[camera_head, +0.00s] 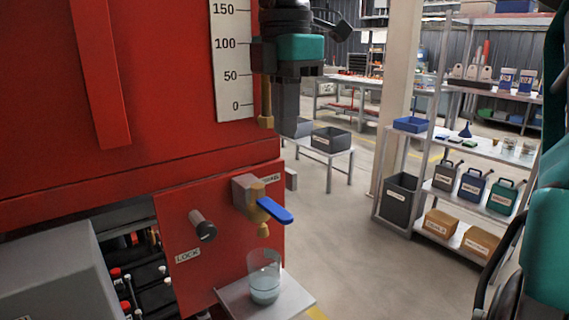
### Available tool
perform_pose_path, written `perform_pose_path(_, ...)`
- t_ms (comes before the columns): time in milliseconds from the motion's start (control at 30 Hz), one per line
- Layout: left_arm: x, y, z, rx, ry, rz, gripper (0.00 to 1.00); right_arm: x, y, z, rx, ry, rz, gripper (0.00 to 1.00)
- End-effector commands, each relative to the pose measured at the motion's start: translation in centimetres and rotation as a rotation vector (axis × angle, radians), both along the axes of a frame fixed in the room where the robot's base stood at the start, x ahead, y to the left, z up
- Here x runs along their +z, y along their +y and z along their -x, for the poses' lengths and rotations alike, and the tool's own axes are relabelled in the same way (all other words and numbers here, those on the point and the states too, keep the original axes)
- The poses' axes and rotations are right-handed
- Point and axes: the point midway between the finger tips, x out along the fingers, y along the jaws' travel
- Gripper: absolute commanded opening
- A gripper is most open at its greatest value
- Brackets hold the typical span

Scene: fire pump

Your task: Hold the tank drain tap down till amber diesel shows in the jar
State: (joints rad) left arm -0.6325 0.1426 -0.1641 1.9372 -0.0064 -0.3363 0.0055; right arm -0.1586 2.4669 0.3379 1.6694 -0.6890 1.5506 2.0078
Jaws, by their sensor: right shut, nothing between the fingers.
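The tank drain tap (246,194) is a brass tap on the lower red panel, with a blue lever (273,210) pointing out to the right. Its spout hangs over a clear jar (264,258). The jar stands on a small grey shelf (238,299) and holds some pale bluish liquid at its bottom; no amber shows in it. My right gripper (287,110) is above the tap, pointing down beside the white scale. It is shut, empty and clear of the lever. My left gripper is out of view.
The white scale (233,60) is on the red tank (160,90). Shelves (472,140) with cans and boxes stand at the right.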

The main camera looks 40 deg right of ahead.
Motion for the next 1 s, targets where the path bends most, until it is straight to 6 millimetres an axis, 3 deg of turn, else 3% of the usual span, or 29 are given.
perform_pose_path(400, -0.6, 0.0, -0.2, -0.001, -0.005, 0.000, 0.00, -8.4, 0.0, 0.1, 0.002, 0.006, -0.004, 0.00)
perform_pose_path(600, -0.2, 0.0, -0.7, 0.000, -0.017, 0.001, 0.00, -11.6, 0.0, 0.1, 0.002, 0.004, -0.004, 0.00)
perform_pose_path(800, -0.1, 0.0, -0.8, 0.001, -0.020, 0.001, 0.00, -13.2, 0.0, 0.0, 0.001, 0.001, -0.002, 0.00)
perform_pose_path(1000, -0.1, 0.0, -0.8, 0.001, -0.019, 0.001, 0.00, -13.4, 0.0, 0.0, 0.001, 0.000, -0.002, 0.00)
